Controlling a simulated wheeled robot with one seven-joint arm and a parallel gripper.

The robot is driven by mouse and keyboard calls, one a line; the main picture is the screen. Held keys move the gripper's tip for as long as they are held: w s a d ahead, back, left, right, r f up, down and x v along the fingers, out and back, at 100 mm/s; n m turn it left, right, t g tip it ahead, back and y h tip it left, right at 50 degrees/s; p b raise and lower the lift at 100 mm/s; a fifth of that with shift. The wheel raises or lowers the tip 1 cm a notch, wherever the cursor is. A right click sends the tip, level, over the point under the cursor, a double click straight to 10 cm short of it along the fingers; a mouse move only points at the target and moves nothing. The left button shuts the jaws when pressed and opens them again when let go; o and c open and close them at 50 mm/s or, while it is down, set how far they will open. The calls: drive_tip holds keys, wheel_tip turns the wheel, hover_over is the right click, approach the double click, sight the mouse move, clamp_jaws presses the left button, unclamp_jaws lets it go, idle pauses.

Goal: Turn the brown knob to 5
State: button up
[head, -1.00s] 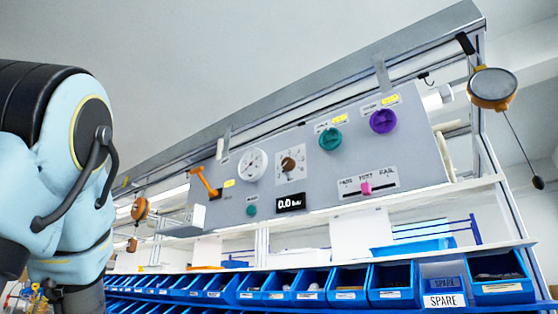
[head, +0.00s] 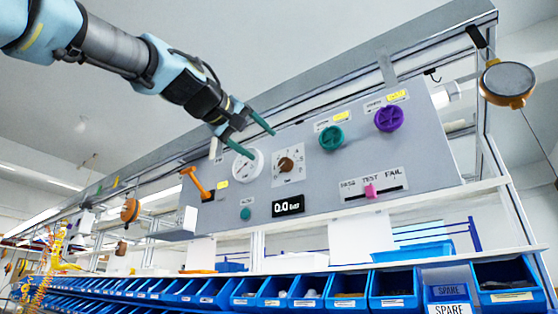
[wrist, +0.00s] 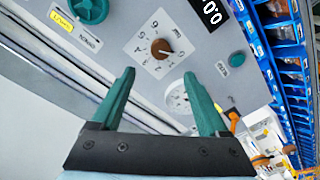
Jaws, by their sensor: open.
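The brown knob (head: 286,164) sits on a white numbered dial plate (head: 288,180) on the grey panel (head: 330,175). In the wrist view the brown knob (wrist: 161,49) and its plate (wrist: 140,50) show ahead of the fingers, upper centre. The numbers around it are small and turned; I cannot read the knob's setting surely. My gripper (head: 255,138) has teal fingers and is open and empty, in front of the panel up and left of the knob in the head view. In the wrist view my gripper (wrist: 160,95) has its two fingers wide apart, not touching the knob.
Around the knob are a white gauge (head: 248,165), a black display (head: 288,205) reading 0.0, a green knob (head: 331,138), a purple knob (head: 389,118), a pink slider (head: 371,191) and an orange lever (head: 197,183). Blue bins (head: 350,285) line the shelf below.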

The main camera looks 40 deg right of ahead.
sight(283, 163)
drive_tip(key=p+x, duration=0.4)
drive_tip(key=x, duration=0.5)
drive_tip(key=shift+w+d, duration=0.1)
drive_tip(key=shift+d, duration=0.2)
drive_tip(key=shift+w+d+f, duration=0.1)
drive_tip(key=shift+w+d, duration=0.1)
drive_tip(key=shift+d, duration=0.2)
clamp_jaws()
